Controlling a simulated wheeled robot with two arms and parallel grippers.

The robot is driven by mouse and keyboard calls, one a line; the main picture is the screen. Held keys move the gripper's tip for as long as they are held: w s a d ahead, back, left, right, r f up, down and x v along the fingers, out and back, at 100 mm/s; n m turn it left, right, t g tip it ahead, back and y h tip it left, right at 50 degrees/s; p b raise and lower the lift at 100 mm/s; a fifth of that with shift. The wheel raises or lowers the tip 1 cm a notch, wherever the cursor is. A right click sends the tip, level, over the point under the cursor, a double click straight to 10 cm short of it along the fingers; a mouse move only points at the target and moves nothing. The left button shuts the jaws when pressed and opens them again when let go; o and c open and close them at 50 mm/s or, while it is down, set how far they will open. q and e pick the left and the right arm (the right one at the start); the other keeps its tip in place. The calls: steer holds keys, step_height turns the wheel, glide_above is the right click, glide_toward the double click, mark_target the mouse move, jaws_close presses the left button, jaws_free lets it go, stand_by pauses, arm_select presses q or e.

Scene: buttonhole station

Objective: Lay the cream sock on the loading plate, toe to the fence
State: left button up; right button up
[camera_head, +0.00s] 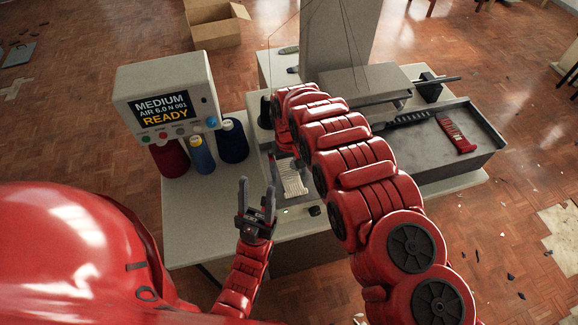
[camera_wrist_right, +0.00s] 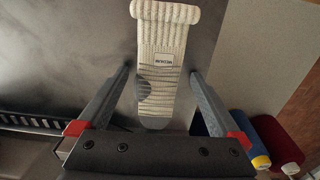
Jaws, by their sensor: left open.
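The cream sock (camera_wrist_right: 162,55) lies flat on a grey surface in the right wrist view. Its ribbed cuff is at the top, with a dark label below it, and its grey toe points down the picture. In the head view the sock (camera_head: 292,181) shows partly beside my right arm, which hides its far part. My right gripper (camera_wrist_right: 158,78) is open, one finger on each side of the sock, with gaps to both. My left gripper (camera_head: 257,186) is open and empty, left of the sock near the station's front edge. I cannot make out the fence clearly.
A control box (camera_head: 168,98) reading READY stands at the left, with red, blue and dark thread cones (camera_head: 202,155) below it. A grey tray (camera_head: 440,165) at the right holds a red-and-white strip (camera_head: 458,137) and a dark one. An open cardboard box (camera_head: 213,27) stands behind.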

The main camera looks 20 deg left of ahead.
mark_target(289, 173)
steer(key=shift+s, duration=0.1)
steer(key=shift+r, duration=0.1)
steer(key=shift+r+b, duration=0.2)
steer(key=shift+b, duration=0.1)
step_height(289, 173, up, 4)
steer(key=shift+f+b, duration=0.2)
steer(key=shift+b, duration=0.75)
step_height(289, 173, up, 8)
steer(key=p, duration=0.6)
steer(key=shift+f, duration=0.1)
